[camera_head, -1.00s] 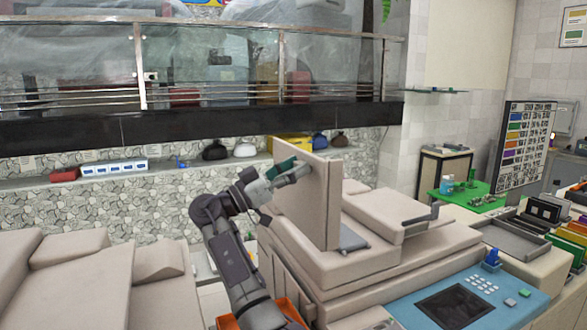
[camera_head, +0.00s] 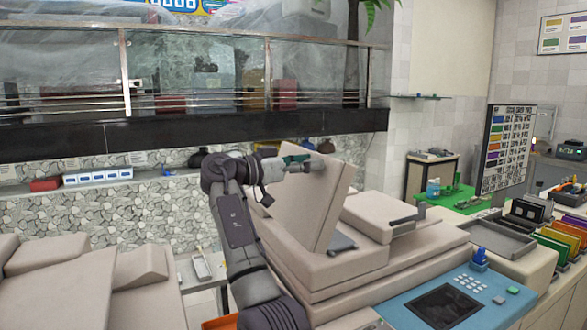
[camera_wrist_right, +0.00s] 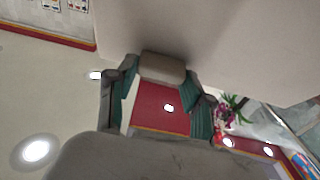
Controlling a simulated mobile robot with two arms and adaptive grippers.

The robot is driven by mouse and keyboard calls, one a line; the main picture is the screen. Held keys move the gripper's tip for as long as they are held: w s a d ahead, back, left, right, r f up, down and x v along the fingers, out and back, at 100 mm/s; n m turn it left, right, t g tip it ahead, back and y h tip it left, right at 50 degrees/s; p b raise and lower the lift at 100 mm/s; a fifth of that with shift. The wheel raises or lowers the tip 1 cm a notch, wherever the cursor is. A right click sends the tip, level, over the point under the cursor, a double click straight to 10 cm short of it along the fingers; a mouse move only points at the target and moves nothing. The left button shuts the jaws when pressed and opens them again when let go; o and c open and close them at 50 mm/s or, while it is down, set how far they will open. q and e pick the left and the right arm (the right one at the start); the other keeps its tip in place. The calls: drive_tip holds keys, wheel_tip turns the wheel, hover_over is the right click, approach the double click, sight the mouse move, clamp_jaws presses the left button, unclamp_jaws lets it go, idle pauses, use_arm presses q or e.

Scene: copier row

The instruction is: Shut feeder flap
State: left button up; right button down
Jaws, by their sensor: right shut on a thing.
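The feeder flap (camera_head: 312,212) is a beige panel standing raised on top of the copier (camera_head: 345,270), tilted to the right. My right gripper (camera_head: 311,164) is at the flap's upper edge, its arm coming up along the flap's left side, and it is shut on the flap. In the right wrist view the flap (camera_wrist_right: 220,40) fills the top, and the gripper's fingertips (camera_wrist_right: 162,72) meet at its surface. The exact contact is partly hidden. My left gripper is not in view.
A blue control panel (camera_head: 445,300) is at the copier's front. A raised beige feeder part (camera_head: 380,215) sits right of the flap. A grey tray (camera_head: 497,238) and several coloured folders (camera_head: 560,240) are at the right. Another beige machine (camera_head: 60,285) stands at the left.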

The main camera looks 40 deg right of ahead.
drive_tip(key=shift+f+x, duration=0.2)
drive_tip(key=shift+x, duration=0.7)
drive_tip(key=shift+s+d+b, duration=0.15)
drive_tip(key=shift+d+b, duration=0.2)
drive_tip(key=shift+d, duration=0.1)
drive_tip(key=c, duration=0.9)
unclamp_jaws()
drive_tip(key=o, duration=0.5)
drive_tip(key=shift+d+f, duration=0.1)
drive_tip(key=shift+d, duration=0.1)
drive_tip(key=shift+c, duration=0.2)
drive_tip(key=shift+a, duration=0.1)
drive_tip(key=shift+a, duration=0.15)
drive_tip(key=v, duration=1.1)
drive_tip(key=shift+a, duration=0.3)
